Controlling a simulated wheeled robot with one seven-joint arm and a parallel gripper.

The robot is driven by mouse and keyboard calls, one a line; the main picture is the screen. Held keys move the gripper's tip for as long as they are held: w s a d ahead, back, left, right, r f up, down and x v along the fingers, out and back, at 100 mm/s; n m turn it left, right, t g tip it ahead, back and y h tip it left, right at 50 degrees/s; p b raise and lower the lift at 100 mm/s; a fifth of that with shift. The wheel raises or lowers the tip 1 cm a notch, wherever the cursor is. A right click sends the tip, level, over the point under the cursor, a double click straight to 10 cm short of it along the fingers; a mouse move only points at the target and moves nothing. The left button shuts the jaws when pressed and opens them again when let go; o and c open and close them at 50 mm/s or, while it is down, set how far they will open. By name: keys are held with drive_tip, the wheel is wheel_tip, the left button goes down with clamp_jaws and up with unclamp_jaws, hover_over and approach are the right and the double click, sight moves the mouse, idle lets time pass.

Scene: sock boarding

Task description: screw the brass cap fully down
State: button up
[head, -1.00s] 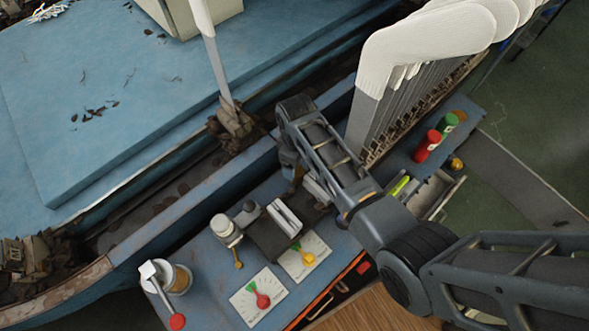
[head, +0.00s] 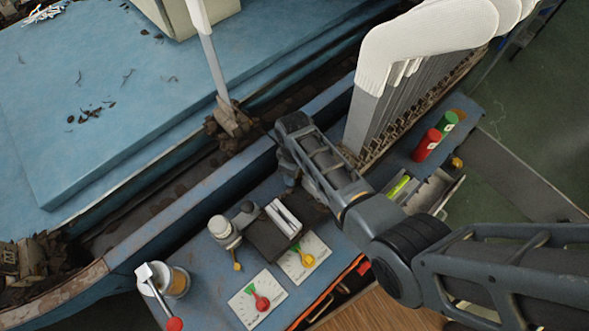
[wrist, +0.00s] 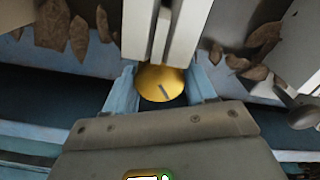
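The brass cap (wrist: 160,83) is a round golden disc with a dark line across its face. The cap's thread and underside are hidden. In the head view my arm covers the working spot, and I cannot make out the cap there.
A blue panel holds a red pointer dial (head: 261,301), a yellow pointer dial (head: 307,260) and a pale-topped fitting (head: 221,228). A cup (head: 176,281) stands at its left end. Red (head: 427,145) and green (head: 446,123) cylinders stand right of my arm, near upright boards (head: 385,110).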

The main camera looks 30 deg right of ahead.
drive_tip(key=c, duration=0.6)
drive_tip(key=shift+o, duration=0.2)
drive_tip(key=shift+m, duration=0.3)
drive_tip(key=m+p, duration=0.1)
drive_tip(key=m, duration=0.2)
drive_tip(key=shift+w+r+m, duration=0.1)
drive_tip(key=shift+m, duration=0.2)
drive_tip(key=m, duration=0.5)
drive_tip(key=shift+p, duration=0.4)
drive_tip(key=shift+w+m, duration=0.1)
drive_tip(key=shift+m, duration=0.2)
drive_tip(key=o, duration=0.7)
drive_tip(key=shift+c, duration=0.2)
drive_tip(key=o, duration=0.3)
